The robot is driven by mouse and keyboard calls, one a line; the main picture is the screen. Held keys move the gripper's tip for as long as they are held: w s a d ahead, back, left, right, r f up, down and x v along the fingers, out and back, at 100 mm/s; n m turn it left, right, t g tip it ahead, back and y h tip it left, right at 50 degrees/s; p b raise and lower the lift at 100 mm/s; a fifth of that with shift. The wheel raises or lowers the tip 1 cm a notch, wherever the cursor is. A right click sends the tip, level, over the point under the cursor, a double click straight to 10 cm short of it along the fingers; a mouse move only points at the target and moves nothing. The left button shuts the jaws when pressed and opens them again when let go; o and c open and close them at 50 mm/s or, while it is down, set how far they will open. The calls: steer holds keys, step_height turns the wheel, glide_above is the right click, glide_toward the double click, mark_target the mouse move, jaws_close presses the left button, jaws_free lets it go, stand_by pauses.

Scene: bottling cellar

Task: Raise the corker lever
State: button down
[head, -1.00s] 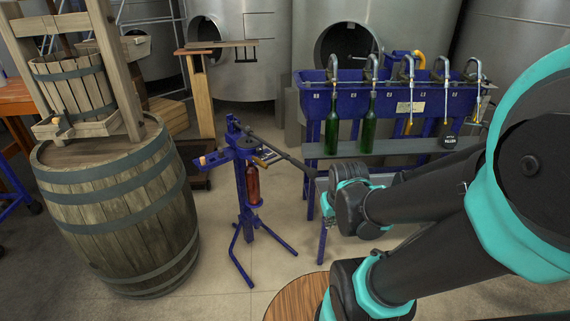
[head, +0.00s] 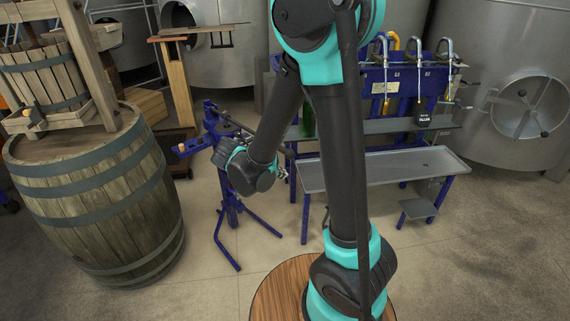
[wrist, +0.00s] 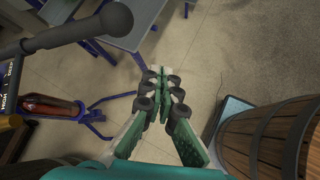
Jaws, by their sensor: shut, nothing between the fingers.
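The blue corker (head: 210,118) stands left of centre in the head view, with my forearm and wrist covering much of it. Its lever is mostly hidden there. In the wrist view the lever (wrist: 65,32) is a dark rod crossing the upper left, ending in a round black knob (wrist: 115,18). A reddish bottle (wrist: 50,105) sits in the corker at the left of that view. My gripper (wrist: 160,73) is shut and empty. In the picture it lies below and right of the knob, apart from it.
A wooden barrel (head: 100,200) stands left of the corker. The blue filling bench with its grey tray (head: 400,168) is to the right. A round wooden top (head: 275,292) is at the front. Open floor lies between the corker and barrel.

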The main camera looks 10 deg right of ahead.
steer(key=a+n, duration=0.1)
steer(key=a+n+t+h, duration=0.1)
steer(key=a+n, duration=0.1)
steer(key=w+a+n, duration=0.1)
steer(key=a, duration=0.1)
steer(key=shift+a+r+t+h, duration=0.25)
steer(key=shift+r+t+h, duration=0.05)
steer(key=shift+t, duration=0.1)
steer(key=x, duration=1)
steer(key=shift+w+d+r, duration=0.1)
steer(key=shift+d+r, duration=0.1)
steer(key=shift+r, duration=0.8)
steer(key=shift+w+d+r, duration=0.1)
steer(key=shift+d+r, duration=0.1)
steer(key=shift+r, duration=0.75)
